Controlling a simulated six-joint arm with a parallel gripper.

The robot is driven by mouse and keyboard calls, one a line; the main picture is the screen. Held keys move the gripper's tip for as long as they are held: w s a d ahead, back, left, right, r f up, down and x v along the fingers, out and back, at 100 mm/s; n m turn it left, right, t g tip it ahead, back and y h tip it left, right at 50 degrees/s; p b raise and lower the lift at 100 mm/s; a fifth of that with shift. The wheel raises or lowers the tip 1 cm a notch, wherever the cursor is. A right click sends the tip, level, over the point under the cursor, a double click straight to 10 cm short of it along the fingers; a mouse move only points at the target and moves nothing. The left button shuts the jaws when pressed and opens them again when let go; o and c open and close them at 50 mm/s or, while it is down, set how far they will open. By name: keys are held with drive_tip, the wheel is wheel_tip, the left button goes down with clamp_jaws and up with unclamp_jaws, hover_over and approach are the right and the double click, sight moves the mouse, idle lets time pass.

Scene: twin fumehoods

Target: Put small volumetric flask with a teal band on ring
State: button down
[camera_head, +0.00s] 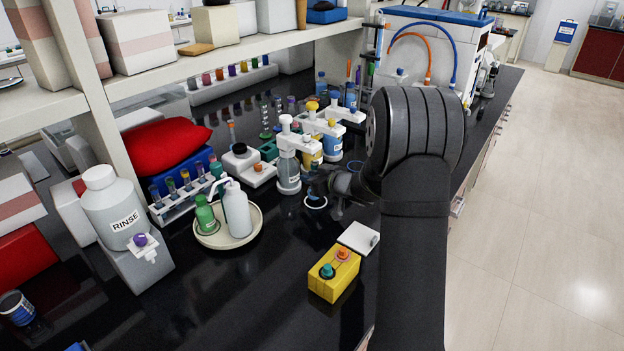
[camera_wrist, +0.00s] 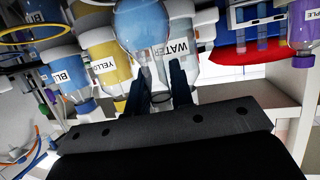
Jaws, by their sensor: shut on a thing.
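My gripper (camera_head: 326,182) is low over the black bench, beside the dispenser bottles. In the wrist view its dark fingers (camera_wrist: 158,88) are shut on the clear neck of a small flask. The flask (camera_wrist: 143,24) has a round, blue-looking bulb beyond the fingers; a teal band cannot be made out. In the head view its bulb (camera_head: 315,201) shows pale with a blue edge just below the gripper, partly covered. I cannot tell whether it touches the bench. A yellow ring (camera_wrist: 32,40) shows at the left of the wrist view; whether it is the task's ring is unclear.
A clear dispenser bottle (camera_head: 288,176) stands close left of the gripper, with yellow and blue ones behind. A round tray (camera_head: 253,231) holds a green bottle and a wash bottle. A yellow block (camera_head: 333,283) and white pad (camera_head: 357,237) lie in front. Bare bench lies between.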

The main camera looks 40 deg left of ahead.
drive_tip(key=shift+d+f, duration=0.1)
drive_tip(key=shift+f, duration=0.25)
drive_tip(key=c, duration=1.3)
unclamp_jaws()
drive_tip(key=shift+o, duration=0.2)
drive_tip(key=shift+r, duration=0.1)
drive_tip(key=shift+d+r, duration=0.15)
drive_tip(key=shift+d, duration=0.2)
drive_tip(key=v, duration=1.1)
drive_tip(key=shift+s, duration=0.15)
